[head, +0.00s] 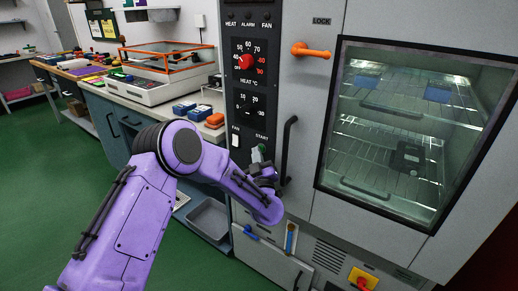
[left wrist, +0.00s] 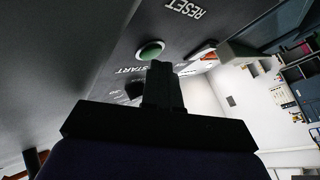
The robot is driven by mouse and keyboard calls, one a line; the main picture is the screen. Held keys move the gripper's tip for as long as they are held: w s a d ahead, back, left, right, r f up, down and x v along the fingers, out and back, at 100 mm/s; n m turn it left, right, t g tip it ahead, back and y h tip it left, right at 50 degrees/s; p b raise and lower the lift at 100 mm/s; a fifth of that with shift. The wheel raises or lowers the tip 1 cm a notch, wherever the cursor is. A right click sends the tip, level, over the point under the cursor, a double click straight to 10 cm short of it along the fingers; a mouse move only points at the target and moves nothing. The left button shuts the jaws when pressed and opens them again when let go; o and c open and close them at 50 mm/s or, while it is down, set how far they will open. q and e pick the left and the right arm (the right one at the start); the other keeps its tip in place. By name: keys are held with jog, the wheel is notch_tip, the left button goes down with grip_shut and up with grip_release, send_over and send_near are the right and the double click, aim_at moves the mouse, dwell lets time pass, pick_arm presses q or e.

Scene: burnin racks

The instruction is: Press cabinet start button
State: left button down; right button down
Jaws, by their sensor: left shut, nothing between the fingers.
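The cabinet (head: 395,215) stands on the right in the head view, with a control panel (head: 250,70) on its left side. The green start button (left wrist: 151,50) shows in the left wrist view beside the START lettering. My left gripper (head: 262,168) is in front of the panel, below the START label in the head view. Its fingers (left wrist: 161,75) are shut and empty, and their tips appear just beside the green button in the left wrist view. I cannot tell whether they touch it. My right gripper is not in view.
A black vertical handle (head: 288,150) is close to the right of my left gripper. An orange lock handle (head: 311,51) and a glass window (head: 410,130) are on the cabinet door. A workbench (head: 150,92) with equipment runs at the left. The green floor (head: 35,160) is open.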

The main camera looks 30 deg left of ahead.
pick_arm(q)
jog(key=shift+w+d+r, duration=0.15)
jog(key=shift+d+r, duration=0.05)
jog(key=shift+r, duration=0.3)
jog(key=shift+f, duration=0.15)
jog(key=shift+a, duration=0.1)
jog(key=s, duration=0.1)
jog(key=s+p, duration=0.1)
jog(key=s, duration=0.1)
jog(key=s+p, duration=0.1)
jog(key=s, duration=0.1)
jog(key=shift+s+a+f, duration=0.1)
jog(key=shift+a+f, duration=0.15)
jog(key=shift+f, duration=0.1)
